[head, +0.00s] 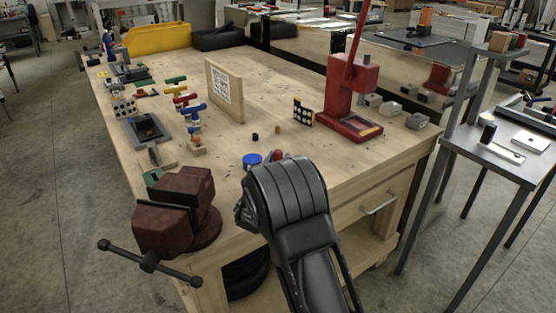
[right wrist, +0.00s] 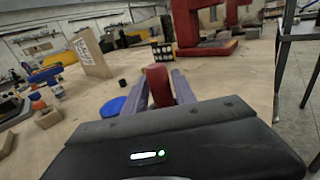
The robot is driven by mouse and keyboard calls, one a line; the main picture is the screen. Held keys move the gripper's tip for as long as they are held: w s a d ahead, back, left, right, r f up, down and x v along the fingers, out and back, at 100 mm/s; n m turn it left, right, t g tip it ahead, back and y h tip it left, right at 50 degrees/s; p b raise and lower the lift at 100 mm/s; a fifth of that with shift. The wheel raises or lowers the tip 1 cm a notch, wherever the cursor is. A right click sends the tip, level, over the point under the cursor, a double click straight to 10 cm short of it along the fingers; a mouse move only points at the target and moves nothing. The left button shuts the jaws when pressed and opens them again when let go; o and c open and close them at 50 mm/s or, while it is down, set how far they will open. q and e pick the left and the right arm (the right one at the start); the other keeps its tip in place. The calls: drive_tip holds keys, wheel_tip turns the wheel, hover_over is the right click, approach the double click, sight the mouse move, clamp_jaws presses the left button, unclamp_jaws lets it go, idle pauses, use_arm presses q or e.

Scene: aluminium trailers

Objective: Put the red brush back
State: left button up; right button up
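The red thing that I take for the red brush (right wrist: 158,86) is between the two fingers of my right gripper (right wrist: 160,92) in the right wrist view. It fills the gap, and the fingers look closed against its sides. Only its rounded red end shows; no bristles are visible. In the head view a small red part (head: 277,155) shows just beyond my right gripper (head: 267,160), whose wrist hides the rest. The gripper is low over the workbench's front part; I cannot tell whether the brush touches the top. My left gripper is not in view.
A blue round lid (head: 252,161) lies close left of the right gripper. A brown vise (head: 177,215) is at the front left corner. A red press (head: 350,100), an upright marker board (head: 224,90) and several small tools (head: 180,98) stand farther back. The bench middle is mostly clear.

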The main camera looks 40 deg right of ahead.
drive_tip(key=shift+o, duration=1.3)
drive_tip(key=shift+r, duration=0.1)
drive_tip(key=shift+r, duration=0.1)
drive_tip(key=shift+s+a, duration=0.25)
drive_tip(key=shift+a, duration=0.05)
drive_tip(key=b+v, duration=0.1)
drive_tip(key=v, duration=1)
drive_tip(key=shift+a, duration=0.1)
